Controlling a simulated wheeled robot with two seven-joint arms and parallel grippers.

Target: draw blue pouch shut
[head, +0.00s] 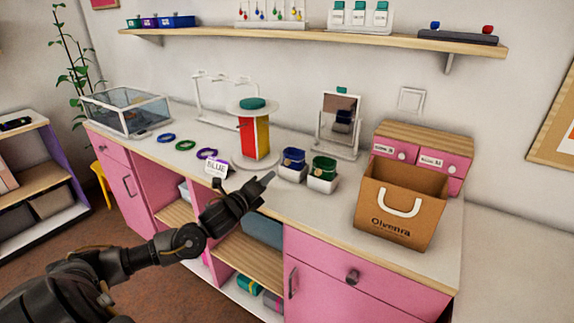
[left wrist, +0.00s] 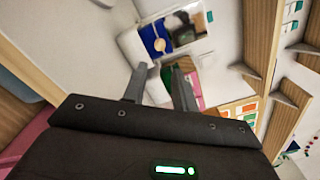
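The blue pouch (head: 293,157) stands in a white holder (head: 291,174) on the counter, right of the red and yellow stand. It also shows in the left wrist view (left wrist: 152,40), beyond the fingertips, with a round tan spot at its side. A green pouch (head: 323,166) stands in a similar white holder just right of it. My left gripper (head: 264,181) is near the counter's front edge, to the left and in front of the blue pouch. In the left wrist view its two fingers (left wrist: 160,72) are apart with nothing held between them. My right gripper is not in view.
A red and yellow stand (head: 254,136), a mirror (head: 339,115) and a brown bag (head: 398,208) surround the pouches. Coloured rings (head: 186,145) lie farther left. A shelf (head: 320,38) runs above.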

